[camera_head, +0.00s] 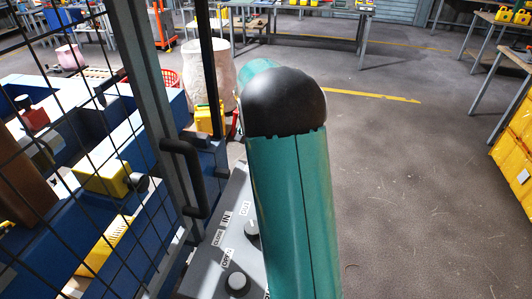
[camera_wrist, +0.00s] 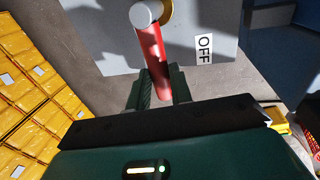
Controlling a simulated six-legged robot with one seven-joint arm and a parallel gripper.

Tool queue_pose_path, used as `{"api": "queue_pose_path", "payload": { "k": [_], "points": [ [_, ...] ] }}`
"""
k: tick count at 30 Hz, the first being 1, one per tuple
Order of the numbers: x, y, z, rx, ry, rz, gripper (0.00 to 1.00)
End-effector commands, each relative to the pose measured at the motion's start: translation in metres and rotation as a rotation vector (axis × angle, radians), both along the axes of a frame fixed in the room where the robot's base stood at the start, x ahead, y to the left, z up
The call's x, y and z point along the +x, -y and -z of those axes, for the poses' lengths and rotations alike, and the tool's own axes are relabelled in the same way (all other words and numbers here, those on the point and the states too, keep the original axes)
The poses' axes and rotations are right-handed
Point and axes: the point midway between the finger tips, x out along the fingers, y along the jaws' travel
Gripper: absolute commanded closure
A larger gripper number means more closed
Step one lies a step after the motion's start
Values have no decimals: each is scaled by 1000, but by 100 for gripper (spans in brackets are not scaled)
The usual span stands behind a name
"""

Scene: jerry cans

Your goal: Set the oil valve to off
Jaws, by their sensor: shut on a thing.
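The oil valve shows in the wrist view as a red lever (camera_wrist: 149,45) with a pale round cap at its upper end, in front of a brassy ring. It is mounted on a grey panel (camera_wrist: 218,18). A white "OFF" label (camera_wrist: 204,48) is on the panel to the right of the lever. The lever points down in the picture, beside the label. My gripper (camera_wrist: 160,76) is shut on the lever's lower part, one dark finger on each side. In the head view my arm covers the gripper and valve.
In the head view a grey panel with black knobs (camera_head: 238,283) lies left of my arm. A mesh fence door with a dark handle (camera_head: 190,178) stands farther left. Open floor (camera_head: 410,180) lies to the right. Stacked yellow boxes (camera_wrist: 35,100) are at left in the wrist view.

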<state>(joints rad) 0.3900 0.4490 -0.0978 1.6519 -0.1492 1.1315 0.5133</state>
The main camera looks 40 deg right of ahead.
Motion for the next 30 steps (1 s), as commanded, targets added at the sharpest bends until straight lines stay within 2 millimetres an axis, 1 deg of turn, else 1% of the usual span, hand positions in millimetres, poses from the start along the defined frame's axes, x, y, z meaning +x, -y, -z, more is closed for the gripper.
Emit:
{"api": "queue_pose_path", "payload": {
  "k": [16, 17, 19, 20, 27, 30],
  "points": [
    [2, -3, -1, 1, 2, -30, 100],
    [2, -3, -1, 1, 2, -29, 73],
    [2, -3, -1, 2, 1, -28, 59],
    [2, -2, -1, 1, 1, -27, 57],
    [1, -2, 0, 1, 1, -25, 57],
    [2, -2, -4, 1, 1, -25, 57]
  ]
}}
